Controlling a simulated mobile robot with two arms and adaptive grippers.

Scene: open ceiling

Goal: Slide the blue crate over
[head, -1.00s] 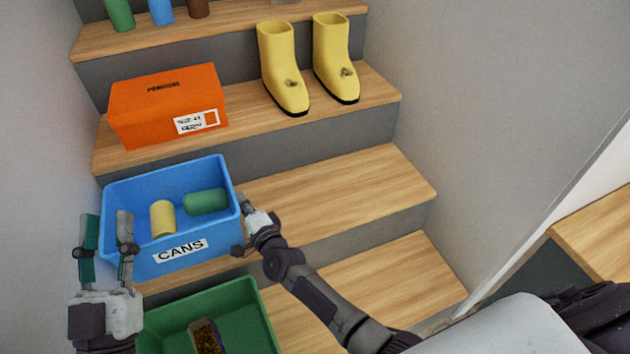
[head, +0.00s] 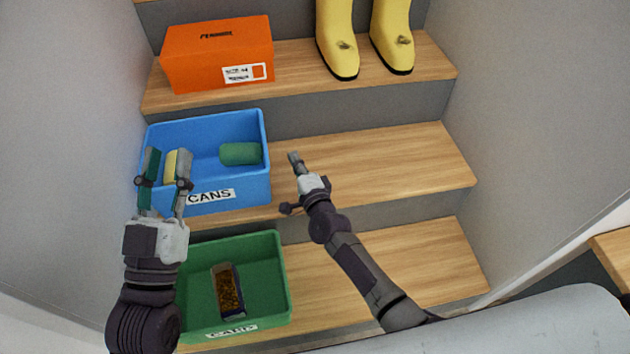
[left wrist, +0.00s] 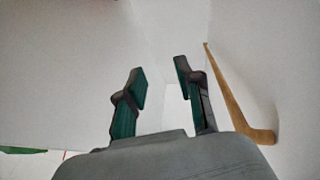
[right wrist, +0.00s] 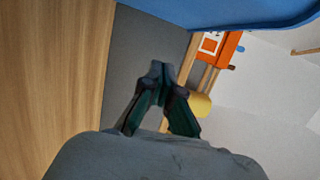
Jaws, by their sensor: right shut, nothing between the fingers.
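The blue crate (head: 220,122), labelled CANS, stands at the left end of a wooden step. It holds a green can (head: 240,154) and a yellow can (head: 178,166), the yellow one partly hidden by my left gripper. My left gripper (head: 168,152) is open and empty in front of the crate's left part in the head view. My right gripper (head: 295,158) is shut and empty, to the right of the crate with a gap between them. The crate also shows along the top of the right wrist view (right wrist: 240,12).
A green crate (head: 284,270) with a patterned box (head: 227,290) inside stands on the step below. An orange box (head: 215,60) and yellow boots (head: 338,40) are on the step above. The blue crate's step (head: 390,160) is clear to the right.

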